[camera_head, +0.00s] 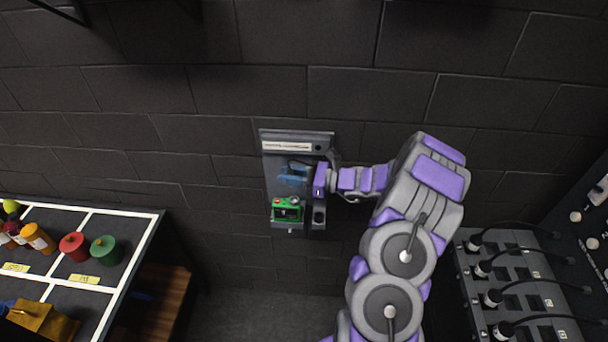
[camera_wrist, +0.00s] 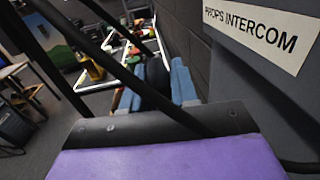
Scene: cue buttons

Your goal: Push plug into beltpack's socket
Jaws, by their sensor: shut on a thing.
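The beltpack (camera_head: 287,209), a green box with a dark face, sits low on a grey wall panel (camera_head: 270,162). My gripper (camera_head: 288,179) reaches in from the right, its blue fingers in front of the panel just above the beltpack. In the wrist view the blue fingers are shut on a dark plug (camera_wrist: 157,80). A black cable (camera_wrist: 120,72) crosses that view in front of the fingers. The plug is hard to make out in the head view. The beltpack's socket cannot be made out, and I cannot tell whether the plug touches it.
The panel bears a white label (camera_wrist: 262,32) reading "PROPS INTERCOM". A dark brick wall (camera_head: 220,110) stands behind. At the left is a table with white dividing strips (camera_head: 75,205), holding red, green and orange items. At the lower right stands a grey unit (camera_head: 480,305) with several cabled plugs.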

